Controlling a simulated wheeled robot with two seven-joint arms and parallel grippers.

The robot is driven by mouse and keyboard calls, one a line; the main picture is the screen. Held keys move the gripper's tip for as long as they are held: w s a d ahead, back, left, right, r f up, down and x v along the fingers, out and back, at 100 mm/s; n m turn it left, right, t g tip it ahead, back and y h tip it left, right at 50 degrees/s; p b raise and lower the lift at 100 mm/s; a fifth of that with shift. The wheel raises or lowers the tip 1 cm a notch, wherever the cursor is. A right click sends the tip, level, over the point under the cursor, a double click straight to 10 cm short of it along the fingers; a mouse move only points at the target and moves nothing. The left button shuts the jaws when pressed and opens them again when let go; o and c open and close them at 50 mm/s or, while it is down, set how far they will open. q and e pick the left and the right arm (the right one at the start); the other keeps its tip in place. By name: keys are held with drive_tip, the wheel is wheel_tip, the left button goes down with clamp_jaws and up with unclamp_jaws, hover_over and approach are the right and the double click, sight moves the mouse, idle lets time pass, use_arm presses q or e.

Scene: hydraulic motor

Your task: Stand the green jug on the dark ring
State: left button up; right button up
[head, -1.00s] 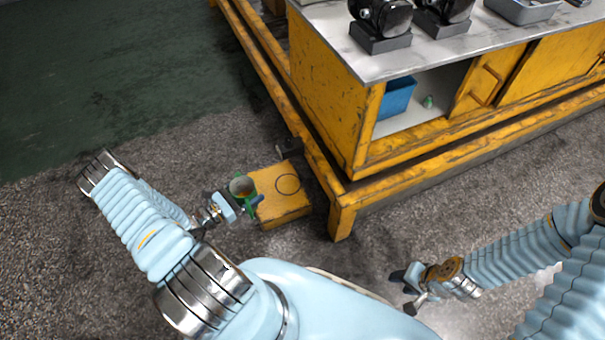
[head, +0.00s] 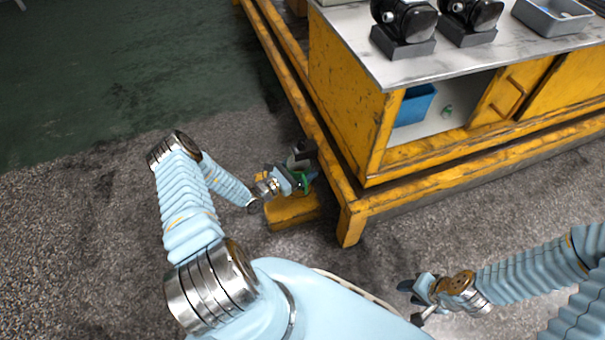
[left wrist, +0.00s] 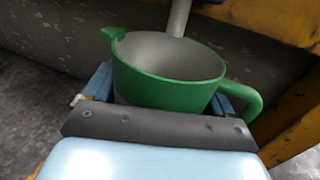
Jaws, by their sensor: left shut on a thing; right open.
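The green jug (left wrist: 168,88) has a grey inside, a spout at the left and a handle at the right in the left wrist view. It looks upright. My left gripper (head: 301,181) is shut on it, with blue fingers at both sides of its body. In the head view a little of the jug's green shows at the gripper's tip, over the far right part of the yellow block (head: 291,213). The dark ring is hidden behind the gripper and jug. I cannot tell whether the jug touches the block. My right gripper (head: 414,300) is open and empty, at the lower right.
A yellow cabinet (head: 345,95) with a low yellow frame rail (head: 352,222) stands just right of the block. A small black object (head: 305,148) is close behind the jug. A blue bin (head: 414,104) sits inside the cabinet. The floor left of the block is clear.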

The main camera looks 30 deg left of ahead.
use_arm(q)
drive_tip(key=shift+w+f+b, duration=0.1)
drive_tip(key=shift+f+b, duration=0.4)
drive_tip(key=shift+f, duration=1.2)
drive_tip(key=shift+f, duration=0.2)
drive_tip(key=o, duration=1)
drive_tip(key=shift+r, duration=0.25)
drive_tip(key=p+v, duration=0.1)
drive_tip(key=v, duration=1.1)
drive_tip(key=shift+f, duration=0.15)
